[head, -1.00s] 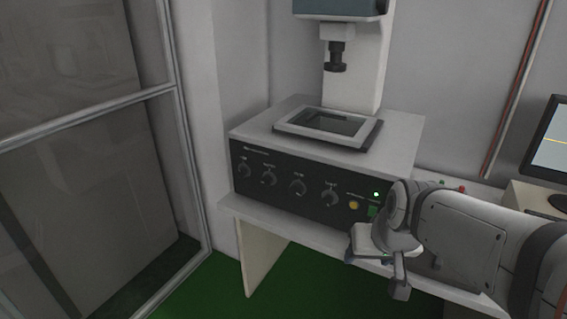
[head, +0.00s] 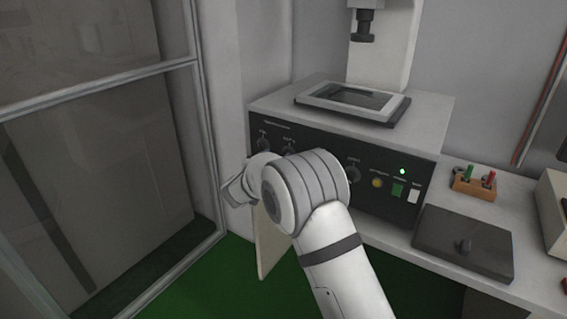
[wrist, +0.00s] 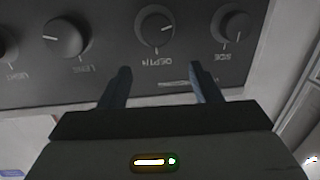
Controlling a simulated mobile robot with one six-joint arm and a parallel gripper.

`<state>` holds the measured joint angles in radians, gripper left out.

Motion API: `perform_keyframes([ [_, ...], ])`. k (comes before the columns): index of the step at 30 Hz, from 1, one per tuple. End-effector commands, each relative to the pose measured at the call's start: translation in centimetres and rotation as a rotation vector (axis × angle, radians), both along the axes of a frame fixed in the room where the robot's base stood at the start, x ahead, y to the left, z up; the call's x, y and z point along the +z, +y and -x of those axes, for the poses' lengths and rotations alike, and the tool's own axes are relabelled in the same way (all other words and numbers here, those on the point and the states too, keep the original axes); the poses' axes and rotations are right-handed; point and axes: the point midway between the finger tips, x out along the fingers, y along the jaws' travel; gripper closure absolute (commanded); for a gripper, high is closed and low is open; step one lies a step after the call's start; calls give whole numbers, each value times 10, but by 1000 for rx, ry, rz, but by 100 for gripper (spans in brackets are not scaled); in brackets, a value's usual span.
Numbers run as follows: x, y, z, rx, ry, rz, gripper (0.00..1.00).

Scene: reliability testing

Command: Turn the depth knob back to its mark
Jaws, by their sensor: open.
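The depth knob (wrist: 155,27) is a round dark knob in the wrist view, where its label reads upside down. Its white pointer line points to the right in that view. A short white tick shows just below it, so pointer and tick do not line up. My gripper (wrist: 158,82) is open and empty. Its two dark fingers reach toward the panel, to either side of the depth label and lower in the picture than the knob, not around it. In the head view my arm hides the fingers; the depth knob (head: 290,145) shows just above my wrist.
The lens knob (wrist: 65,37) and side knob (wrist: 230,25) flank it on the dark panel. The light knob (head: 354,172) is further right in the head view. A glass partition (head: 95,150) stands at left. A lidded grey plate (head: 464,241) lies on the bench.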

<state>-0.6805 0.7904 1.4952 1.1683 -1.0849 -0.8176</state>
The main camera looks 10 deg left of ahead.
Motion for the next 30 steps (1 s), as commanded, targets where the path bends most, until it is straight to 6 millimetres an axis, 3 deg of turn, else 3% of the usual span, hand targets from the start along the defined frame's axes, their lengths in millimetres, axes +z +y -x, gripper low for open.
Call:
perform_keyframes([
  [1, -16, 8, 4, -33, -8, 19, 43],
  [6, -34, 14, 13, -111, -25, 57, 43],
  [11, -35, 8, 2, -125, -27, 62, 43],
  [21, -35, -11, -46, -122, -27, 60, 43],
  [30, -35, -16, -58, -120, -26, 62, 43],
])
